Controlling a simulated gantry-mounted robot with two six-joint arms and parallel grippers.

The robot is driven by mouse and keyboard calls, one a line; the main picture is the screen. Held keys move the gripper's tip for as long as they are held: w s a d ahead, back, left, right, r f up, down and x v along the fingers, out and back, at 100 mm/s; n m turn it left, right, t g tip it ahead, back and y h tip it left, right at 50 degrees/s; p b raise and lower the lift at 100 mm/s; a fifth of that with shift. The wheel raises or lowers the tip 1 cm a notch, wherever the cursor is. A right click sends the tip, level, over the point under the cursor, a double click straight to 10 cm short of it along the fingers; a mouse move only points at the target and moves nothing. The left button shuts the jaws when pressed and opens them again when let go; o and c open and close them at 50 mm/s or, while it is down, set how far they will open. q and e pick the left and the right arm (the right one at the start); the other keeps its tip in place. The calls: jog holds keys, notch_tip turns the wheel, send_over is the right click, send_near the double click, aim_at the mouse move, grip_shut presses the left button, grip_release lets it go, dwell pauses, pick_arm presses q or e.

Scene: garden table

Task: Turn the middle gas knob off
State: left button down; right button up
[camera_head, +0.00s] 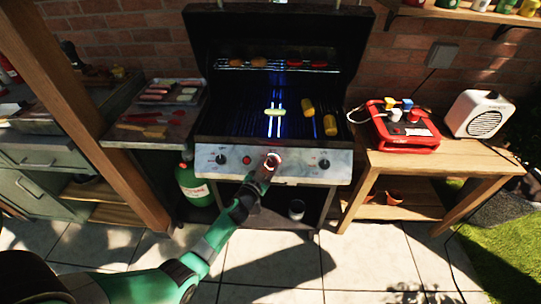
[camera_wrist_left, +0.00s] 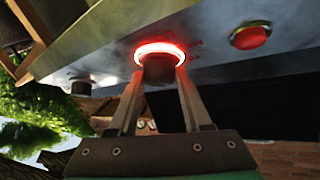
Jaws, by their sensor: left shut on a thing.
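The middle gas knob (camera_wrist_left: 158,70) is dark and sits inside a glowing red ring on the grill's metal front panel (camera_head: 295,168). My left gripper (camera_head: 270,164) reaches up from below and covers most of this knob in the head view. In the left wrist view the two fingers (camera_wrist_left: 160,88) stand on either side of the knob and are shut on it. Blue light (camera_head: 270,122) glows in the middle of the grill. The marking on the knob is hidden. My right gripper is out of view.
On the panel sit a left knob (camera_head: 221,159), a red button (camera_head: 246,160) and a right knob (camera_head: 324,163). Corn and other food (camera_head: 308,107) lie on the grill. A side table (camera_head: 440,160) with a red case (camera_head: 398,127) stands at right. A wooden post (camera_head: 85,110) rises at left.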

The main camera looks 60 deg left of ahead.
pick_arm(q)
jog(key=m+h+p, duration=0.2)
jog(key=p, duration=0.2)
jog(key=r+m+h+p, duration=0.1)
jog(key=m+p, duration=0.2)
jog(key=p, duration=0.1)
jog(key=shift+a+t+h, duration=0.2)
jog(key=shift+t+h, duration=0.1)
jog(key=shift+h, duration=0.1)
jog(key=shift+f+m+h+p, duration=0.25)
jog(key=shift+m+h+p, duration=0.75)
jog(key=shift+m, duration=0.4)
jog(key=shift+s+f, duration=0.1)
jog(key=shift+c, duration=1.8)
grip_release()
